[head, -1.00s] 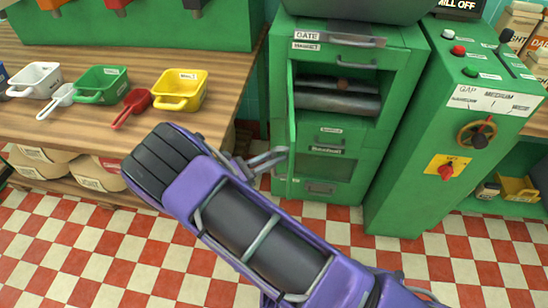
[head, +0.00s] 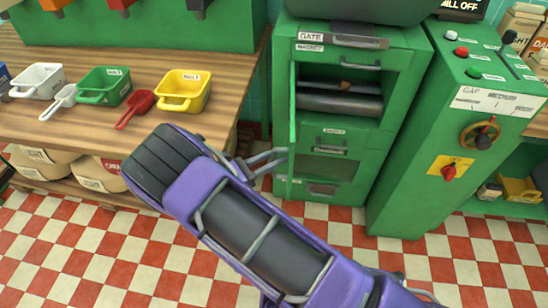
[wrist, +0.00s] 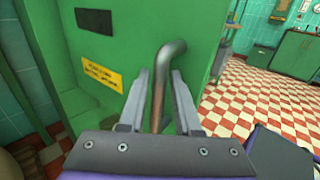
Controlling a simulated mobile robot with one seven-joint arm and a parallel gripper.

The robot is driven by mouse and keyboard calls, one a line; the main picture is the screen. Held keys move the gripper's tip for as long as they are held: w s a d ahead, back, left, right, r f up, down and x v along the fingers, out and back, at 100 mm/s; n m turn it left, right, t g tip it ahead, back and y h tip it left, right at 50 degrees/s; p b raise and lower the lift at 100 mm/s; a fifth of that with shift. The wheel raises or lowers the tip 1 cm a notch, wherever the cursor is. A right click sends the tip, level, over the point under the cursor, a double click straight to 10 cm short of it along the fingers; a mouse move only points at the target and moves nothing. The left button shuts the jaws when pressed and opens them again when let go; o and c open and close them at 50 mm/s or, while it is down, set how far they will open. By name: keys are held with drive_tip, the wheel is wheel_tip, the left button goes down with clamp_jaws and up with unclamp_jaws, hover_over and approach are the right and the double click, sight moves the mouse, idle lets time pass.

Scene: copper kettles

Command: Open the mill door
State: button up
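The green mill (head: 405,75) stands at the back centre in the head view, its upper bay exposed with dark rollers (head: 340,103) inside. Its green door (head: 293,115) stands swung out at the bay's left side, seen nearly edge-on. My gripper (head: 282,158) is at the door's left side, low down. In the wrist view the door's green face fills the middle, with a bent metal handle (wrist: 160,85). My gripper's fingers (wrist: 160,80) are spread on either side of the handle, with small gaps showing, so it looks open around it rather than clamped.
A wooden counter (head: 130,60) with white, green and yellow scoops is at the left. A green control cabinet (head: 410,185) with a wheel and red knob stands at the right. The checkered floor (head: 150,250) in front is clear.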

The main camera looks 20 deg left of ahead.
drive_tip(key=shift+a, duration=0.1)
drive_tip(key=v, duration=1.7)
drive_tip(key=shift+s, duration=0.2)
drive_tip(key=shift+r, duration=0.15)
